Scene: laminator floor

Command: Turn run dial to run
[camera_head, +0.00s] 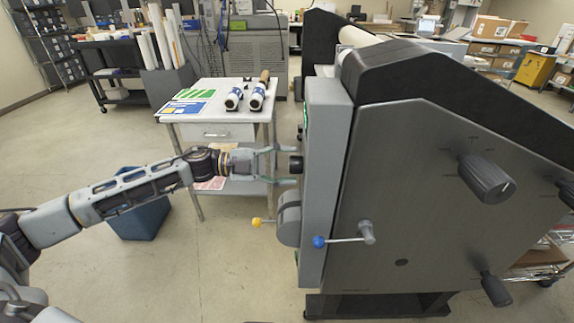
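A small black dial (296,164) sticks out to the left from the narrow grey front panel of the laminator (400,200). I take it for the run dial; its marks are not visible from this side. My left gripper (287,165) points right at the dial. Its two fingers are spread, one above and one below the dial, with a visible gap to it. I cannot tell how far the fingertips reach around it in depth. My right gripper is out of view.
Large black knobs (487,178) sit on the laminator's side. A white table (222,115) with rolls stands behind my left arm. A blue bin (140,215) is under the arm.

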